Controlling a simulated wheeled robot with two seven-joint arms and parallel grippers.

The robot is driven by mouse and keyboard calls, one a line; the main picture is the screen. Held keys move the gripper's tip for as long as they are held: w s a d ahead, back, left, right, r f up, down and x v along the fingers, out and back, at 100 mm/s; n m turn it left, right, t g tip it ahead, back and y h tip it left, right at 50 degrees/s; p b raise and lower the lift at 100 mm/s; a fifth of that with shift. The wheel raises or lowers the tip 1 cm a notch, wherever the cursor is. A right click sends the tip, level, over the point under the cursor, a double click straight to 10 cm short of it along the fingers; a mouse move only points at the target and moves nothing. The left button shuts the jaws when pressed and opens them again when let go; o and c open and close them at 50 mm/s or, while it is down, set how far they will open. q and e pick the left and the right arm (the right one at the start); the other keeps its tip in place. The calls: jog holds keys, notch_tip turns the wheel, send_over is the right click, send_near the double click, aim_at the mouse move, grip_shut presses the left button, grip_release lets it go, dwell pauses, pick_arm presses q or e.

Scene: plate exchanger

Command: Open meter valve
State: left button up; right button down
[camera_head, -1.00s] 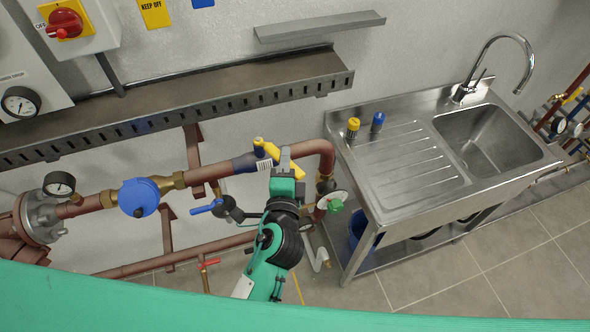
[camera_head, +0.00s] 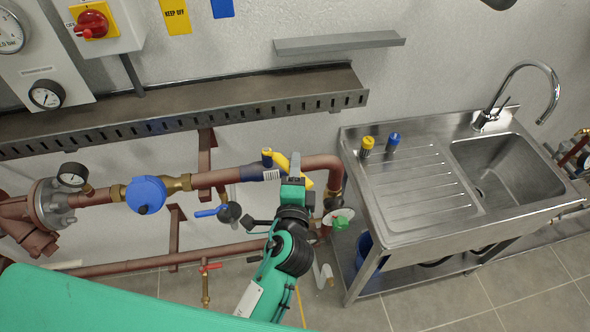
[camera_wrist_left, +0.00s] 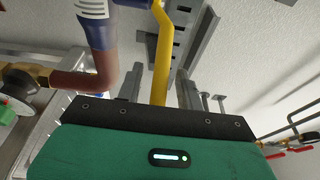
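The valve on the upper pipe has a dark blue body (camera_head: 256,173) with a white label and a yellow lever (camera_head: 280,161). I take it as the meter valve; a blue round meter (camera_head: 146,194) sits on the same pipe to its left. My left gripper (camera_head: 295,168) is at the lever, partly hiding it. In the left wrist view the yellow lever (camera_wrist_left: 161,50) runs down between the two grey fingers (camera_wrist_left: 158,88), with a gap on each side, so the gripper looks open around it. The lever's lower end is hidden behind the gripper body. My right gripper is out of view.
A slotted cable tray (camera_head: 190,110) runs above the pipe. A blue-handled valve (camera_head: 228,211) and a green-handled one (camera_head: 341,223) are close to my left arm. A red-handled valve (camera_head: 207,268) is lower. A steel sink (camera_head: 415,228) stands to the right.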

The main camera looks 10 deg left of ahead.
pick_arm(q)
jog(key=shift+s, duration=0.1)
jog(key=shift+s+f, duration=0.15)
jog(key=shift+s, duration=0.45)
jog(key=s+d+b, duration=0.1)
jog(key=s+b, duration=0.4)
jog(key=s, duration=0.7)
jog(key=shift+s+d+b, duration=0.2)
jog(key=shift+b, duration=0.15)
jog(key=shift+c, duration=0.5)
